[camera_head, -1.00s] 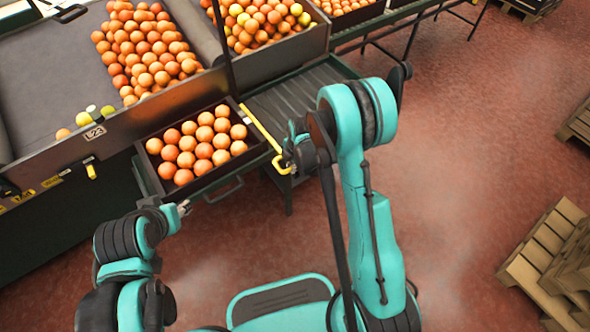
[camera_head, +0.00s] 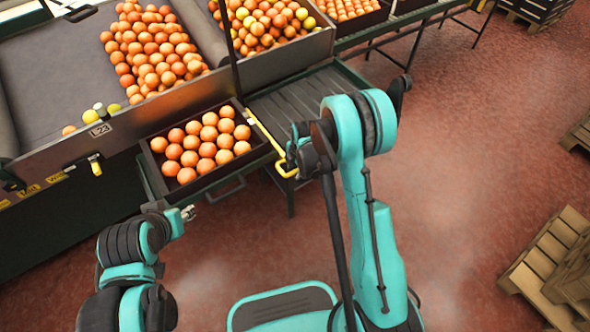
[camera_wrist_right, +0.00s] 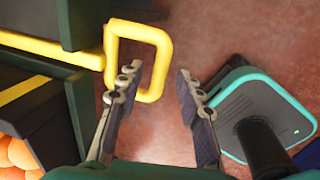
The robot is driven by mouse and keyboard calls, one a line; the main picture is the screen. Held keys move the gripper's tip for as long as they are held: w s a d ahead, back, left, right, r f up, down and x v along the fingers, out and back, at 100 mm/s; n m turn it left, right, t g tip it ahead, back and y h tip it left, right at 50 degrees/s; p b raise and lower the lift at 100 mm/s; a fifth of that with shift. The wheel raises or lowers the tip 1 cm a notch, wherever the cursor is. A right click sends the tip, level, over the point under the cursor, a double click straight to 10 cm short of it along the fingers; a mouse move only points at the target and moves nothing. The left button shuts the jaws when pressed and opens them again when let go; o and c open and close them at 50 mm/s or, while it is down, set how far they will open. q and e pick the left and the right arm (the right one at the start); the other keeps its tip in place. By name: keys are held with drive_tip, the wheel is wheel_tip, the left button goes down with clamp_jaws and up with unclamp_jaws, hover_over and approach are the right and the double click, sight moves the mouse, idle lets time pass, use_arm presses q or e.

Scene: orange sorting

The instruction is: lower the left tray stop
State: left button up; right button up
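A yellow stop bar (camera_head: 266,131) runs along the right side of the filled orange tray (camera_head: 208,188) and ends in a looped handle (camera_head: 286,170). My right gripper (camera_head: 293,160) is at this handle, with its fingers mostly hidden in the head view. In the right wrist view the gripper (camera_wrist_right: 158,78) is open, and the yellow loop (camera_wrist_right: 150,32) lies at its left finger. The right finger is apart from the loop. I cannot tell whether the left finger touches it. My left gripper (camera_head: 188,213) is low in front of the tray, too small to read.
An empty slatted bay (camera_head: 305,100) lies right of the bar. Bins of oranges (camera_head: 155,50) stand behind. A smaller yellow handle (camera_head: 95,167) is on the panel at left. Pallets (camera_head: 550,260) lie at the right. The red floor between is clear.

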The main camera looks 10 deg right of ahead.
wheel_tip(320, 180, up, 11)
drive_tip(key=s, duration=0.2)
drive_tip(key=shift+d, duration=0.35)
drive_tip(key=shift+s+r, duration=0.1)
drive_tip(key=s+r+m+t, duration=0.2)
drive_tip(key=s+r+m, duration=0.75)
drive_tip(key=r, duration=0.25)
drive_tip(key=s+d+r+m+t, duration=0.1)
drive_tip(key=s+r+m+t, duration=0.2)
drive_tip(key=s+m, duration=0.8)
drive_tip(key=shift+d+r+m+h, duration=0.15)
drive_tip(key=shift+r+m+h, duration=0.25)
drive_tip(key=shift+m, duration=0.35)
